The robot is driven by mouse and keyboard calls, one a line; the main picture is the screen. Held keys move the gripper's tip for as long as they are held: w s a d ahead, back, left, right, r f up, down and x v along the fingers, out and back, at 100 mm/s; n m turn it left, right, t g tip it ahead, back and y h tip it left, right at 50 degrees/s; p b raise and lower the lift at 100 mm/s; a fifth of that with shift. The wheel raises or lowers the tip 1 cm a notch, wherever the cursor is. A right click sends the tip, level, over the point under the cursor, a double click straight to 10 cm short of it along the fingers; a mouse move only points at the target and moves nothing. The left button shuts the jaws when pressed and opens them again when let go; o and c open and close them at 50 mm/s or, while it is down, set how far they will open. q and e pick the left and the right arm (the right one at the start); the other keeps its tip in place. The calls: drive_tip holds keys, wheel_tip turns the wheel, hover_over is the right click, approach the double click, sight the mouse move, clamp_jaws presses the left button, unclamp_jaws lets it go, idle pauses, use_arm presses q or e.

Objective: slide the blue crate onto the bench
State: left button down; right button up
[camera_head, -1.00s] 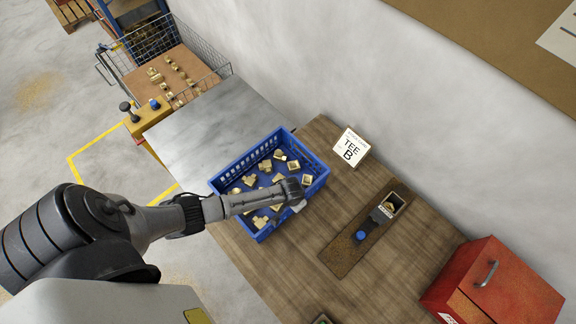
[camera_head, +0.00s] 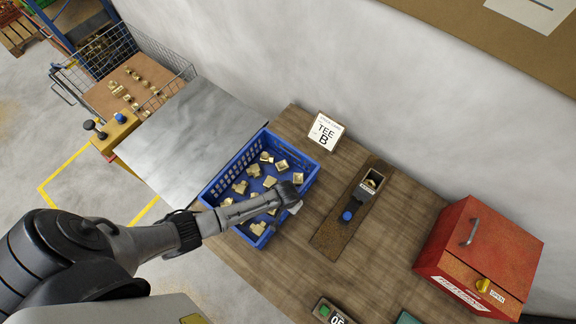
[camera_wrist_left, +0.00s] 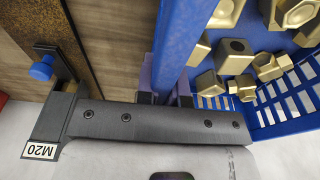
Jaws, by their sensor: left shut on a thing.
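The blue crate (camera_head: 228,172), holding several brass fittings, stands by the seam between the grey metal surface (camera_head: 185,130) and the wooden bench (camera_head: 240,262). Most of it is over the wood, with its left side close to the seam. My left gripper (camera_head: 294,206) is at the crate's near right wall. In the left wrist view, its fingers (camera_wrist_left: 165,88) are shut on the blue crate wall (camera_wrist_left: 187,40), one on each side. The fittings lie inside the crate, to the right of the fingers. My right gripper is out of view.
A "TEE B" card (camera_head: 325,131) stands by the wall. A brown strip (camera_head: 333,230) with a blue-knobbed fixture (camera_head: 362,196) lies right of the crate. A red box (camera_head: 478,260) stands farther right. A wire basket (camera_head: 170,75) is at the far left.

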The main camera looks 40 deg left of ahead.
use_arm(q)
drive_tip(key=shift+s+d, duration=0.15)
drive_tip(key=shift+d, duration=0.05)
drive_tip(key=c, duration=1.3)
unclamp_jaws()
drive_tip(key=shift+d+f, duration=0.1)
drive_tip(key=shift+d, duration=0.05)
drive_tip(key=shift+c, duration=0.2)
drive_tip(key=shift+o, duration=0.9)
wheel_tip(320, 180, up, 14)
drive_tip(key=s+b, duration=0.1)
drive_tip(key=shift+s, duration=0.3)
drive_tip(key=shift+f, duration=0.1)
drive_tip(key=shift+m, duration=0.3)
